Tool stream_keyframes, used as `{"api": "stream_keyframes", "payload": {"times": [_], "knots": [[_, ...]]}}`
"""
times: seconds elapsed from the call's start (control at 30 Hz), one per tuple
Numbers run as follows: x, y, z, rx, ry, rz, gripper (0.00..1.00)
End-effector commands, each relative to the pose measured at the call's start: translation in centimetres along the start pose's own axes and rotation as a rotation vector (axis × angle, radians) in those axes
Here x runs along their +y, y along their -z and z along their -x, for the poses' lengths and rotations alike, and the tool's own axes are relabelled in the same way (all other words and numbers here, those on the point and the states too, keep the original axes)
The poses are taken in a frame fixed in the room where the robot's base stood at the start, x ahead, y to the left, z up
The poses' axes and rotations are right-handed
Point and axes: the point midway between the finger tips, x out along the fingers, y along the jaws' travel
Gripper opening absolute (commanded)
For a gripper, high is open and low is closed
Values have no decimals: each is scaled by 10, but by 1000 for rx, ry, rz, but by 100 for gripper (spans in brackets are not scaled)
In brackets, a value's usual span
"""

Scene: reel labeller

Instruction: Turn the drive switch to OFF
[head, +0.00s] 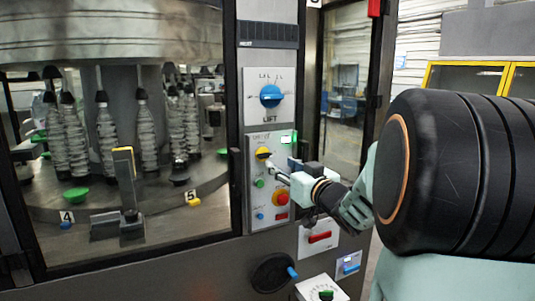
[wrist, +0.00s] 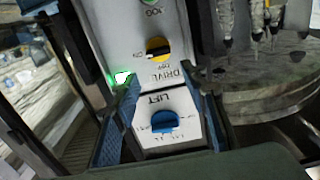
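The drive switch is a yellow round knob (head: 263,153) with a dark bar, on the pale control panel. In the wrist view the yellow knob (wrist: 157,49) appears above the DRIVE label, with the panel upside down. Its bar lies roughly sideways; small lettering stands beside it, and I cannot be sure which position it points to. My gripper (head: 283,170) is in front of the panel, just below and right of the knob. In the wrist view my gripper (wrist: 168,90) is open and empty, its fingers apart, with the yellow knob beyond the fingertips, not between them.
A blue LIFT knob (head: 270,96) sits above the drive panel. Green (head: 259,184) and blue (head: 260,216) buttons and a red-and-yellow button (head: 280,198) lie below the switch. A glazed machine with bottles (head: 106,135) stands left. A dark handwheel (head: 272,272) projects below.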

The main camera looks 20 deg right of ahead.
Motion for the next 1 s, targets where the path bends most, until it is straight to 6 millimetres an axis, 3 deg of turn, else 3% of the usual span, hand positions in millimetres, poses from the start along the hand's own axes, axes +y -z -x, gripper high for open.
{"api": "stream_keyframes", "payload": {"times": [0.23, 0.7, 1.0], "knots": [[0, -2, -13, 2, 4, -14, 40], [0, -1, -89, 2, 2, -13, 40], [1, -2, -106, 1, 0, -12, 40]]}}
